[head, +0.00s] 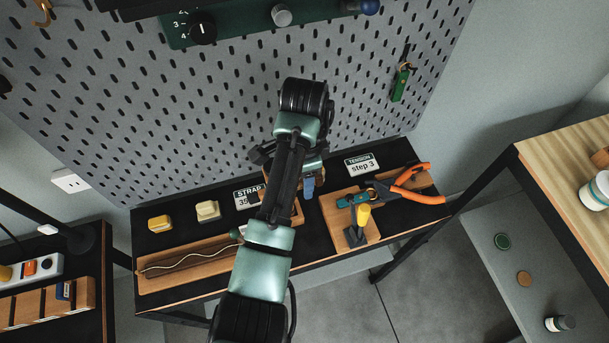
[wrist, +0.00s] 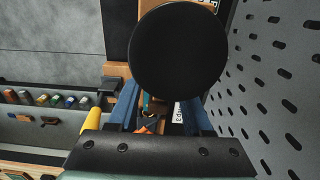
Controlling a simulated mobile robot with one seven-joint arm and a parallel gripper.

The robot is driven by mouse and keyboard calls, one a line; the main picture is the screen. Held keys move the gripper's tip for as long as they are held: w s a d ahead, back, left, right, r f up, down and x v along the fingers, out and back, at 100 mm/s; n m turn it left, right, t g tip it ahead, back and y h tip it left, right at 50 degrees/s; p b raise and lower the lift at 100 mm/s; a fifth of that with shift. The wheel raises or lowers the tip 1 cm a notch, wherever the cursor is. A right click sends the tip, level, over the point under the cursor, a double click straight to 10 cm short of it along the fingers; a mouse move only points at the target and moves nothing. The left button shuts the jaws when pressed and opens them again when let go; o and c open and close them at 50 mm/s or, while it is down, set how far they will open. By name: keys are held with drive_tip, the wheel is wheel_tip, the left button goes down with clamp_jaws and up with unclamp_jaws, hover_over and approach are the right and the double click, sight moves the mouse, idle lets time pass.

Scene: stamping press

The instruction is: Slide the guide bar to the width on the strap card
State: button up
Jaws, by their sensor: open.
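The strap card (head: 245,195) lies near the back of the dark bench in the head view. My arm covers its right part, so only "STRAP" and "35" can be read. My gripper (head: 309,187) is over the bench just right of this card, mostly hidden by my own wrist. In the wrist view its two blue fingers (wrist: 160,103) are apart with nothing held between them. A wooden fixture (head: 297,213) shows partly behind my arm, below the gripper. I cannot make out the guide bar clearly in either view.
A tension card (head: 362,164) reading "step 3", orange-handled pliers (head: 410,190) and a wooden board (head: 336,213) with a tool are to the right. Yellow (head: 159,223) and cream (head: 208,211) blocks and a wooden tray (head: 155,282) with cord are left. A pegboard (head: 230,110) rises behind.

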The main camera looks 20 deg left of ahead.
drive_tip(key=shift+c, duration=0.2)
clamp_jaws()
drive_tip(key=shift+w, duration=0.1)
idle(1.1)
